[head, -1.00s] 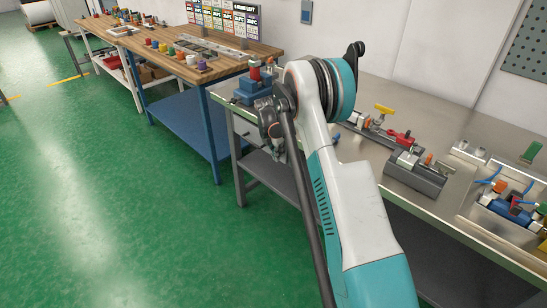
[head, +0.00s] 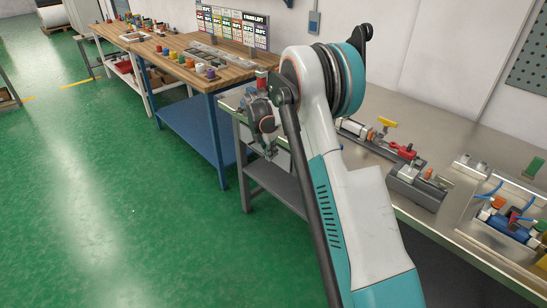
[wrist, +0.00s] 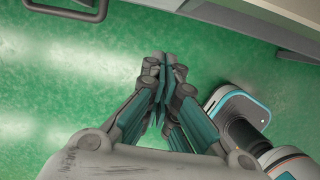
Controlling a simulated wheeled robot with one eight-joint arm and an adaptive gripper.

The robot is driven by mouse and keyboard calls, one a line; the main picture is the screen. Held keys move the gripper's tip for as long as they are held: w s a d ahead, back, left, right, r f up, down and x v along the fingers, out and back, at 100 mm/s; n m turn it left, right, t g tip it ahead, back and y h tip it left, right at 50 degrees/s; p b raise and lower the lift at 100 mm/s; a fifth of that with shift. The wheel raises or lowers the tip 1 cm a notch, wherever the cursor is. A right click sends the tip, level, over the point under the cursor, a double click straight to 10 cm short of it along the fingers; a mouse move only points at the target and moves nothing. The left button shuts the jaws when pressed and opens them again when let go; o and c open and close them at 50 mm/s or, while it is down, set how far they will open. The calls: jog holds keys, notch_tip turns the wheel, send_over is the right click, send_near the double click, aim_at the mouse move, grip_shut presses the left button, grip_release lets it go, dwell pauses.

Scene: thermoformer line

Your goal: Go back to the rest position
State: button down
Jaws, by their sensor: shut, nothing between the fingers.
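My gripper (wrist: 160,80) shows in the wrist view with its fingers together and nothing between them. It points down over the green floor. In the head view my gripper (head: 271,154) hangs in front of the near edge of the metal-topped table (head: 470,121), left of my raised arm. My arm hides part of that table and what stands behind it.
A grey valve block (head: 416,188), a yellow-handled part (head: 387,122) and a tray (head: 470,218) with a blue device stand on the metal table. A wooden bench (head: 222,77) with several coloured pieces stands farther left. The green floor (head: 100,200) at left is clear.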

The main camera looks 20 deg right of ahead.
jog(key=s+a+r+m+t, duration=0.1)
jog(key=s+a+r+m, duration=0.2)
jog(key=s+r, duration=0.3)
jog(key=s+a+r+m+t+y, duration=0.1)
jog(key=s+a+r+m, duration=0.2)
jog(key=s+r, duration=0.35)
jog(key=s+a+r+m+t, duration=0.1)
jog(key=s+a+r+m, duration=0.25)
jog(key=r, duration=0.55)
jog(key=s+a+m+t, duration=0.1)
jog(key=s+m, duration=0.3)
jog(key=s, duration=0.4)
jog(key=s+a+m+t+y, duration=0.1)
jog(key=s+a+m, duration=0.2)
jog(key=s, duration=0.5)
jog(key=s+a+m+t, duration=0.1)
jog(key=s+a+m, duration=0.2)
jog(key=s+m, duration=0.2)
jog(key=s, duration=0.3)
jog(key=shift+s+y, duration=0.25)
jog(key=shift+y, duration=0.05)
